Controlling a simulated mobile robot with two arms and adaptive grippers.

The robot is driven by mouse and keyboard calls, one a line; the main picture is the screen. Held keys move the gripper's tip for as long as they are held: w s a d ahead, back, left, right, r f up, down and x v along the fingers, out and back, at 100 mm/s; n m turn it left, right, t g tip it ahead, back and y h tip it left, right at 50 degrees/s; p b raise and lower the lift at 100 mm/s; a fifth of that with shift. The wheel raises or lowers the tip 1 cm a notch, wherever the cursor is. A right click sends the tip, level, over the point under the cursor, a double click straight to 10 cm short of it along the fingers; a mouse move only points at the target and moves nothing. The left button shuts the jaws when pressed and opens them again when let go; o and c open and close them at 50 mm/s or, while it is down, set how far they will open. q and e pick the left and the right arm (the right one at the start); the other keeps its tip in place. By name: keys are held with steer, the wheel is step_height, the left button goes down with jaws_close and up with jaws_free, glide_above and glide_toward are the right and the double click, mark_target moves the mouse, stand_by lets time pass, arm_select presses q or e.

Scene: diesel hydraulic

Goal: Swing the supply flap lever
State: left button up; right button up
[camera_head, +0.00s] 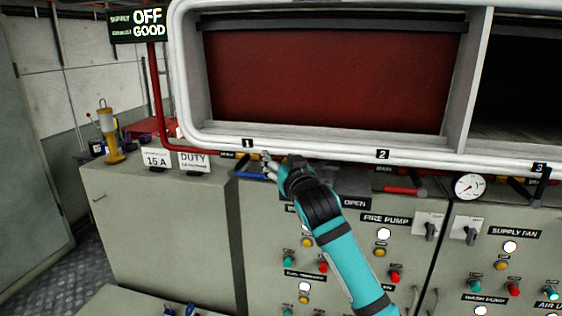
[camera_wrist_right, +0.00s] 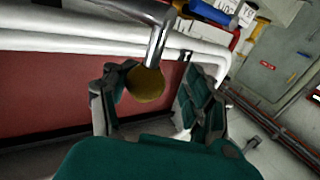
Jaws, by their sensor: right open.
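A bare metal lever with a dull yellow ball knob (camera_wrist_right: 146,84) shows in the right wrist view. I take it for the supply flap lever, though I can read no label on it. The knob is between the spread fingers of my right gripper (camera_wrist_right: 152,98), with gaps showing beside it. In the head view my right gripper (camera_head: 273,167) is at the white frame's lower edge, near the label 1 (camera_head: 247,143). There the gripper is small and the knob is hard to make out. A red panel (camera_head: 330,80) fills the opening above. My left gripper is not in view.
A sign (camera_head: 137,23) reads SUPPLY OFF and GOOD. The white tubular frame (camera_head: 320,151) runs just above a control panel with switches and coloured buttons. A red handle (camera_head: 404,190) and a gauge (camera_head: 469,187) are to the right. A yellow lamp (camera_head: 108,135) stands on the left cabinet.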

steer(key=shift+d+f, duration=0.15)
steer(key=shift+s+d, duration=0.2)
steer(key=shift+s, duration=0.25)
steer(key=v, duration=1.1)
steer(key=shift+a, duration=0.15)
